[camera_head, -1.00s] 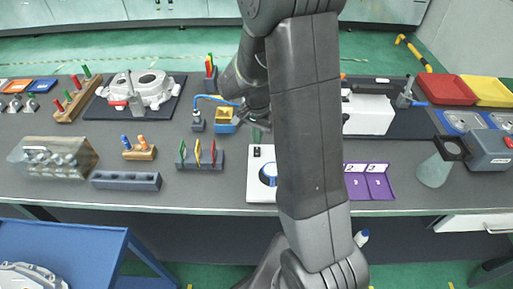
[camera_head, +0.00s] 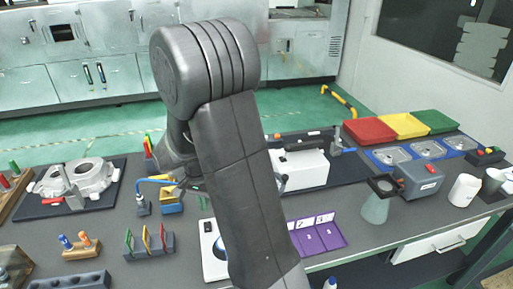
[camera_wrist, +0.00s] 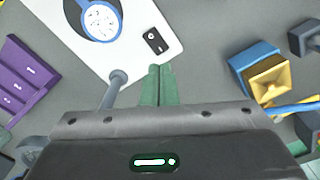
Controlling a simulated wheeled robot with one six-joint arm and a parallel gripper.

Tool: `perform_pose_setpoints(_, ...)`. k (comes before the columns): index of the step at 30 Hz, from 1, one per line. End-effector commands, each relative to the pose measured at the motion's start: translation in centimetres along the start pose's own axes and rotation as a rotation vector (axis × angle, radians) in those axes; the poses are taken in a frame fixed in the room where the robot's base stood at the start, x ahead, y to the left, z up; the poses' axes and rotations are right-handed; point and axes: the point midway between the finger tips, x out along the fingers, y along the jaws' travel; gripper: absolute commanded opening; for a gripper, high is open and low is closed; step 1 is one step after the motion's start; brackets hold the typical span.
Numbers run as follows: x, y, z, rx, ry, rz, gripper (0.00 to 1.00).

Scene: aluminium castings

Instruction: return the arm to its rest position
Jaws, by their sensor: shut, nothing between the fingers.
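My gripper's green fingers (camera_wrist: 158,86) are together and empty in the wrist view. They sit over the grey bench top at the edge of a white panel (camera_wrist: 135,22) with a blue-ringed dial (camera_wrist: 101,18) and a black switch (camera_wrist: 156,41). The same white panel (camera_head: 214,262) shows partly behind the arm.
A purple numbered tray (camera_head: 318,234) lies right of my arm. A yellow-and-blue block (camera_head: 171,201) and a stand with coloured pieces (camera_head: 149,246) are left. A casting (camera_head: 78,182) lies farther left. Red (camera_head: 369,130) and yellow (camera_head: 404,125) trays stand at the back right.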

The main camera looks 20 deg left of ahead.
Motion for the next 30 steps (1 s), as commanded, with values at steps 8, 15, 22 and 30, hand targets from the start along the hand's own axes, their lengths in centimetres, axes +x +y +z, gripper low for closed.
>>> perform_pose_setpoints(8,3.1,0.0,0.0,0.000,-0.001,0.002,0.00)
perform_pose_setpoints(15,6.0,0.0,0.0,0.000,0.000,0.000,0.00)
perform_pose_setpoints(22,6.7,0.0,0.0,0.000,0.000,0.000,0.00)
perform_pose_setpoints(30,6.6,0.1,0.0,0.000,-0.001,0.001,0.00)
